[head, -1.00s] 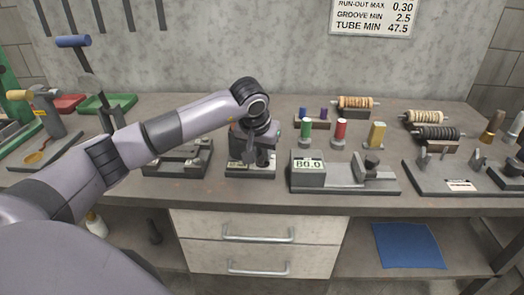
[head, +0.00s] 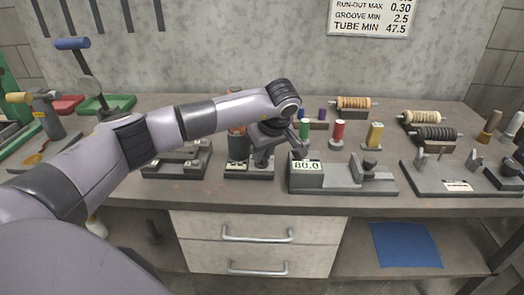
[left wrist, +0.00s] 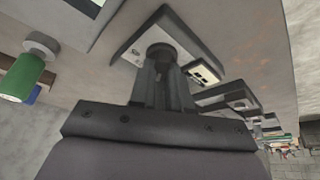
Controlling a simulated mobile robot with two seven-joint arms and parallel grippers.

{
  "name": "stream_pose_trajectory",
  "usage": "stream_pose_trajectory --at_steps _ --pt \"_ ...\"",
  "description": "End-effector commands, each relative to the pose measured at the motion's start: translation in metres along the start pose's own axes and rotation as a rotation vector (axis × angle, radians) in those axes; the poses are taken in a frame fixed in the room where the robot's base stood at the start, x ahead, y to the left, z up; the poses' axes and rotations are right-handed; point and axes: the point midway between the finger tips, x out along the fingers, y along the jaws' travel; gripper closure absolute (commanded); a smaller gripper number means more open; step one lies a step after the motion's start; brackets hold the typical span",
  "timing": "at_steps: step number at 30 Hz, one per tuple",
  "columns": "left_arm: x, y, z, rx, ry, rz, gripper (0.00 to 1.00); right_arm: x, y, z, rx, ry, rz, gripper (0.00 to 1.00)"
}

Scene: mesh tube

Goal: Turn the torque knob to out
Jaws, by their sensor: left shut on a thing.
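The small grey unit with the dark knob has its base (head: 240,175) near the table's front edge, left of the 80.0 display. My left gripper (head: 262,163) reaches down to this unit from the upper right, its wrist tilted. In the left wrist view the fingers (left wrist: 162,75) are shut on a dark round knob (left wrist: 160,50) standing on the light plate of the base. A small label (left wrist: 203,74) shows beside it, too small to read. The fingers hide much of the knob, and its setting cannot be read. My right gripper is in neither view.
The gauge reading 80.0 (head: 308,178) stands just right of my gripper. Green (head: 304,129), red (head: 338,133) and yellow (head: 375,134) pieces stand behind it. A grey fixture (head: 180,160) lies to the left. Wound rolls (head: 436,134) lie at the back right.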

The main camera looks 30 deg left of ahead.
Motion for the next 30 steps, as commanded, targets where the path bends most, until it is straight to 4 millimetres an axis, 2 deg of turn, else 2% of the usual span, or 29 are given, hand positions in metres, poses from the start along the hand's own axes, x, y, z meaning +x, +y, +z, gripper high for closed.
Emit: stream_pose_trajectory --at_steps 6,15,30 --pt "-0.0016 0.0015 -0.0009 -0.177 0.0 -0.073 1.0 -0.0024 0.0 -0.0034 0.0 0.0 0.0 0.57" --pt "-0.001 0.0025 -0.001 -0.352 0.001 -0.145 1.0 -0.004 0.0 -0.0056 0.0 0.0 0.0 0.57" --pt "-0.0005 0.0029 -0.0008 -0.442 -0.001 -0.18 1.0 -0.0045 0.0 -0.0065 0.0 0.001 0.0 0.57"
